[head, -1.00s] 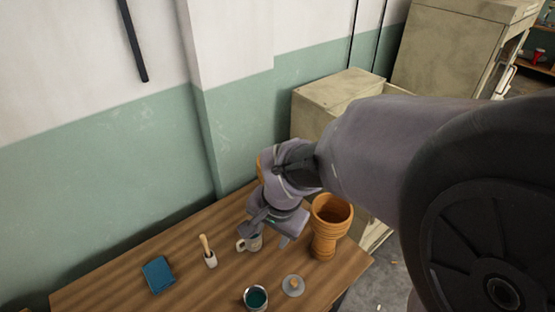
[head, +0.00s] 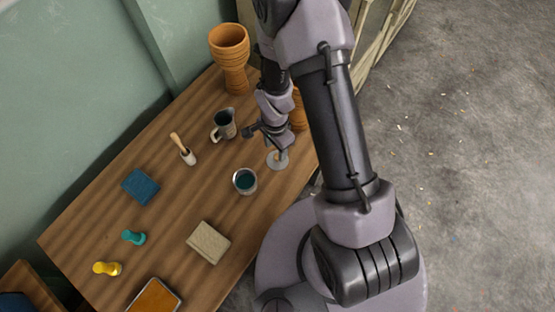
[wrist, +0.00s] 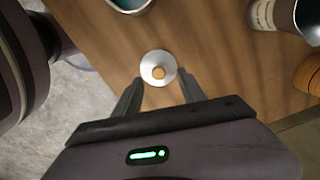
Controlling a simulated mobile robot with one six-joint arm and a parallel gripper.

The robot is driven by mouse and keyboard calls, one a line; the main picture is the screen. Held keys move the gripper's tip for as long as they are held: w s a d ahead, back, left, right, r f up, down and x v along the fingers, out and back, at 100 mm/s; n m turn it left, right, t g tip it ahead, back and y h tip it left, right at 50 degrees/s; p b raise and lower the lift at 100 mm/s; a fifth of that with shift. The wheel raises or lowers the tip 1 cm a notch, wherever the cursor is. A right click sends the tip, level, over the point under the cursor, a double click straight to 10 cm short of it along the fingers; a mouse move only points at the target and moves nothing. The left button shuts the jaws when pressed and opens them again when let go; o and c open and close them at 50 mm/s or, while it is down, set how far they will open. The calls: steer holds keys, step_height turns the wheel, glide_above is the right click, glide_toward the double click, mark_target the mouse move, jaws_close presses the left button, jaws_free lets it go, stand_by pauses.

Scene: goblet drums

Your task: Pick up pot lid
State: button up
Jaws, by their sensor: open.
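The pot lid is a small grey disc with a light wooden knob, lying flat on the wooden table (head: 100,225) near its right edge in the head view (head: 271,163). In the wrist view the lid (wrist: 148,75) lies just beyond and between my two finger tips, its knob in the middle. My gripper (wrist: 158,92) is open and empty, pointing down above the lid. In the head view my gripper (head: 266,143) partly covers the lid from above. The height left between fingers and lid is hard to tell.
A pot with teal contents (head: 245,181) stands close to the lid. A grey pitcher (head: 224,124), a mortar with pestle (head: 187,156) and an orange goblet drum (head: 231,60) stand farther back. Another drum (head: 298,108) is partly hidden behind my arm. A blue book (head: 141,187) lies left.

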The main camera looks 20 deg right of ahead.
mark_target(277, 156)
steer(key=f, duration=0.1)
steer(key=f+b, duration=0.1)
steer(key=f, duration=0.1)
steer(key=f+b, duration=0.1)
steer(key=shift+s+d+f, duration=0.1)
steer(key=shift+d+f, duration=0.15)
steer(key=shift+f, duration=0.15)
steer(key=shift+r, duration=0.15)
jaws_close()
steer(key=shift+r, duration=0.1)
step_height(277, 156, up, 4)
steer(key=p, duration=0.2)
steer(key=shift+p, duration=0.3)
steer(key=s+d+p, duration=0.2)
steer(key=s+p, duration=0.1)
steer(key=s, duration=0.4)
steer(key=s+d+p, duration=0.2)
steer(key=s+p, duration=0.1)
steer(key=s, duration=0.5)
steer(key=shift+s+d+r+p, duration=0.15)
steer(key=shift+d+r+p, duration=0.1)
steer(key=shift+r+p, duration=0.15)
